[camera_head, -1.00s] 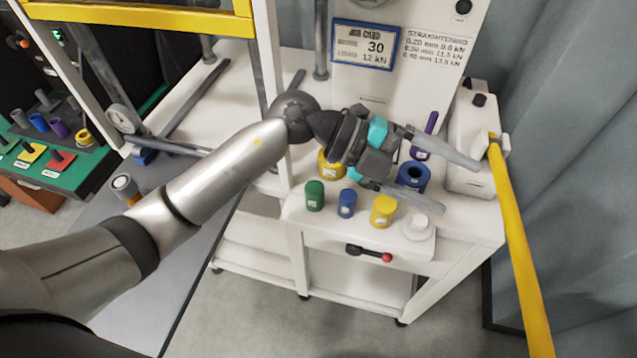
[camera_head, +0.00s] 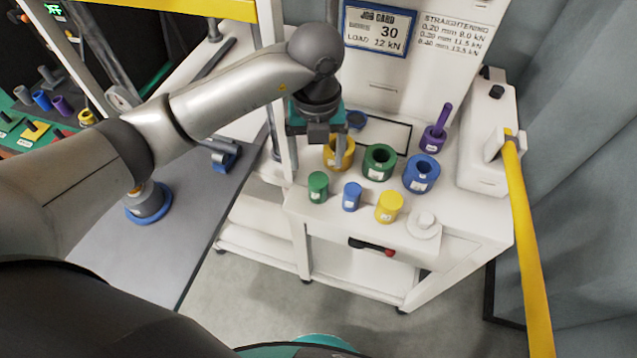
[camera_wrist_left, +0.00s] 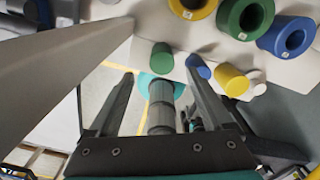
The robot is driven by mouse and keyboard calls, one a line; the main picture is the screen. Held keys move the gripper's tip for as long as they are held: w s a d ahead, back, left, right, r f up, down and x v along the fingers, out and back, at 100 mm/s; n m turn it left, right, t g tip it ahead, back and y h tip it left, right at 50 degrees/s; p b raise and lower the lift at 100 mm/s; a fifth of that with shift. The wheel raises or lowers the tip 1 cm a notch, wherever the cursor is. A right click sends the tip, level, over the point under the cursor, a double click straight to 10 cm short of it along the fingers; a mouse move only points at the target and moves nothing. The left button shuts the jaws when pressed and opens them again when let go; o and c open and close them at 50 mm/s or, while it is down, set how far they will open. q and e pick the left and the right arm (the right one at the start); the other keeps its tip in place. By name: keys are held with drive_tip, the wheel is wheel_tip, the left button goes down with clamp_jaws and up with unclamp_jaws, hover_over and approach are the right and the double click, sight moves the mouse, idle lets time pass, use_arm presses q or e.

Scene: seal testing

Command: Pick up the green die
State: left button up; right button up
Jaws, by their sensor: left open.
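The green die, a thick green ring with a dark hole (camera_head: 380,162), stands on the white bench between a yellow ring and a blue ring. It also shows at the top edge of the left wrist view (camera_wrist_left: 245,14). A smaller solid green cylinder (camera_head: 318,187) stands in front and to the left; the wrist view shows it between the fingertips in the picture (camera_wrist_left: 161,58). My left gripper (camera_head: 308,140) points down near the yellow ring, left of the green die. Its fingers are apart and empty in the wrist view (camera_wrist_left: 161,72). My right gripper is not visible.
The yellow ring (camera_head: 338,152) and blue ring (camera_head: 421,173) flank the die. A blue cylinder (camera_head: 352,196), a yellow cylinder (camera_head: 389,206) and a white round piece (camera_head: 423,223) stand in front. A purple handled piece (camera_head: 434,136) stands behind right. A yellow bar (camera_head: 528,240) rises at right.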

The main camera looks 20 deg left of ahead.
sight(318, 179)
use_arm(q)
wheel_tip(318, 179, down, 10)
drive_tip(key=shift+s+d+r, duration=0.1)
drive_tip(key=shift+d, duration=0.05)
clamp_jaws()
idle(0.9)
